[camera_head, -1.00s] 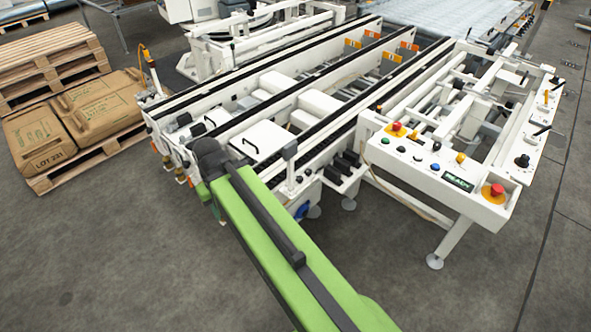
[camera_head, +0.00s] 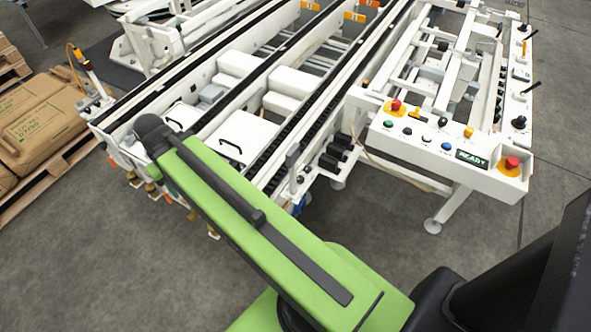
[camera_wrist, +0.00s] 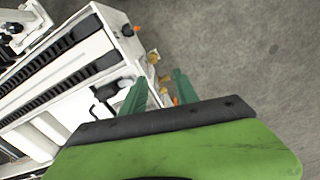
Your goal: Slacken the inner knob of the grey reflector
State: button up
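A small grey plate on a post (camera_head: 293,156), which may be the grey reflector, stands at the near end of the white conveyor frame in the head view. No knob on it can be made out. My gripper (camera_wrist: 159,88) shows in the wrist view as two green fingers standing apart, with nothing clearly between them. They are over the frame's end, near small brass fittings (camera_wrist: 153,57) and an orange-tipped black knob (camera_wrist: 138,30). In the head view my green arm hides the fingers and part of the frame's end.
A control panel (camera_head: 405,142) with buttons and red stops is at the right. Bags (camera_head: 45,125) on a pallet are at the left. A black-handled white cover (camera_head: 243,138) lies between dark rails. The grey floor (camera_head: 120,285) in front is clear.

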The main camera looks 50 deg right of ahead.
jog(key=shift+o, duration=0.7)
jog(key=shift+d, duration=0.2)
jog(key=shift+o, duration=0.8)
jog(key=d+m, duration=0.4)
jog(key=d, duration=0.6)
jog(key=shift+s+d+m+y, duration=0.2)
jog(key=shift+d+m+y, duration=0.2)
jog(key=m+t+y, duration=0.1)
jog(key=m+y, duration=0.3)
jog(key=m, duration=1.2)
send_near(301, 178)
jog(key=shift+h, duration=0.3)
jog(key=b+x, duration=0.8)
jog(key=b, duration=0.8)
jog(key=shift+a+f, duration=0.15)
jog(key=shift+a, duration=0.1)
jog(key=shift+w, duration=0.1)
grip_shut()
